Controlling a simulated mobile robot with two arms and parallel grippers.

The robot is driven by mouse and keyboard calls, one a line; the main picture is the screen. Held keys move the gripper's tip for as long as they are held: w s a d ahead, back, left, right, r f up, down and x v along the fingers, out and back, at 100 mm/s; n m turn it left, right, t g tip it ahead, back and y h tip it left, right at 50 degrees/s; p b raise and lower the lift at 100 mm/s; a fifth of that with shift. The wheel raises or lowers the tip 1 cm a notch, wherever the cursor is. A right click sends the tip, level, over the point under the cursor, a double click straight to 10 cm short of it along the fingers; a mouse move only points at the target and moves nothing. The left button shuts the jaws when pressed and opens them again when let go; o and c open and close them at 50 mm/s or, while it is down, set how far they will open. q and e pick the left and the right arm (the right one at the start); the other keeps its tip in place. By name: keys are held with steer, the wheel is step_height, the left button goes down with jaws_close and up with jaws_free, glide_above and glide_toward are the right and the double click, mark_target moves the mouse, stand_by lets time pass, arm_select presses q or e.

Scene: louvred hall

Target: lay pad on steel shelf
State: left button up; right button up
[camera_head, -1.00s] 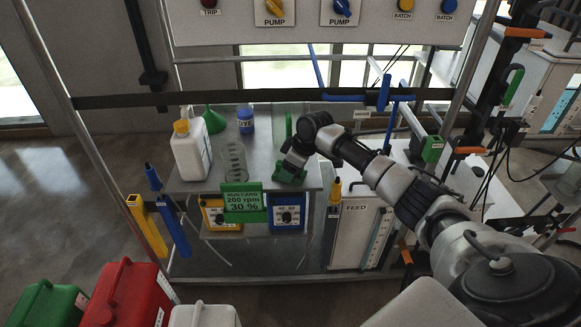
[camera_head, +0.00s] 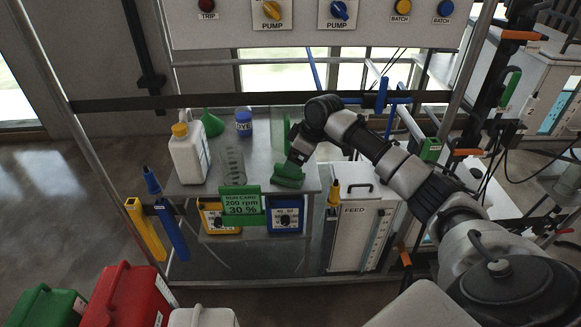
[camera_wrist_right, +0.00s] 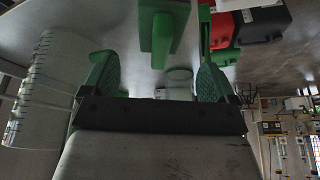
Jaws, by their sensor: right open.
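The steel shelf (camera_head: 262,150) is a grey metal top in the middle of the head view. A green block, which looks like the pad (camera_head: 287,181), is at its front right, under my right gripper (camera_head: 293,162). In the right wrist view my right gripper (camera_wrist_right: 157,82) is open, with two green textured fingers spread apart. A green block (camera_wrist_right: 157,35) shows beyond and between them, with a gap on both sides. I cannot tell whether it is the pad, or whether the pad rests fully on the shelf. My left gripper is not in view.
A white bottle (camera_head: 188,158), a green funnel (camera_head: 212,123), a blue dye jar (camera_head: 244,124) and a clear graduated cylinder (camera_head: 232,165) stand on the shelf. The green run card (camera_head: 240,200) hangs at its front. A white FEED cabinet (camera_head: 357,232) stands at right.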

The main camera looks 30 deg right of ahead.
steer(key=v, duration=0.6)
stand_by(1.7)
